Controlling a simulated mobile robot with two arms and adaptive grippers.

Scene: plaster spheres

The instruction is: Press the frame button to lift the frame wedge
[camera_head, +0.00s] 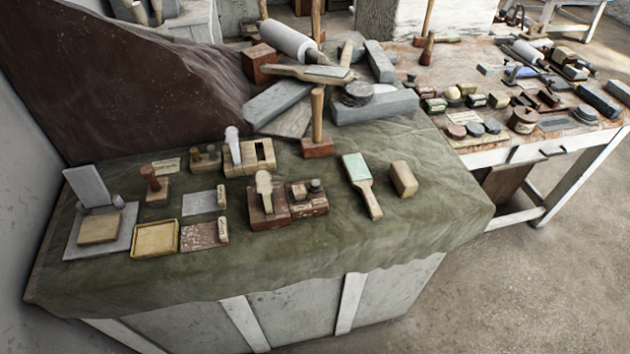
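I cannot tell for sure which parts are the frame button and the frame wedge; labels are too small to read. A red-brown block (268,217) bears an upright pale wooden piece. A block joined to its right (306,208) has small dark knobs on top. Behind, a tan wooden frame block (263,153) has openings, and a pale upright piece (233,145) stands at its left end. A shallow yellow-rimmed frame (155,252) lies flat at the front left. Neither of my grippers is in view.
A grey plate with an upright slab (87,185) stands at left. A green-faced wooden paddle (357,170) and a tan block (403,179) lie at right. Stone blocks and a mallet (317,146) are behind. The green cloth's (420,225) front right is clear.

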